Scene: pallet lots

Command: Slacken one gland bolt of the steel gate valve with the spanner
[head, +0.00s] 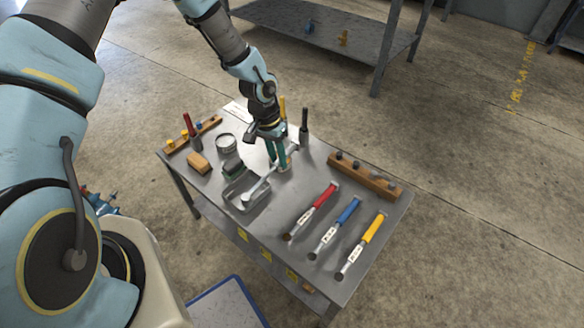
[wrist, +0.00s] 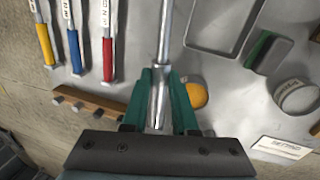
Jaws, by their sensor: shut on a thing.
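My gripper (head: 278,164) is over the far middle of the metal work table (head: 262,222). Its green fingers are shut on the silver shaft of a long tool (head: 262,186) that looks like the spanner. In the wrist view the shaft (wrist: 168,35) runs between the fingers (wrist: 161,85) and out past the top edge. In the head view the tool slants down-left, its pale end over the shallow metal tray (head: 233,205). Whether it touches the tray I cannot tell. I cannot make out the steel gate valve or its gland bolts in either view.
Red (head: 316,203), blue (head: 339,222) and yellow (head: 364,240) handled tools lie at the right. A wooden rack (head: 362,179) stands behind them. A tin (head: 226,143), a green-topped block (head: 233,171) and a tan block (head: 199,163) are at the left. A dark upright tool (head: 304,128) stands near my gripper.

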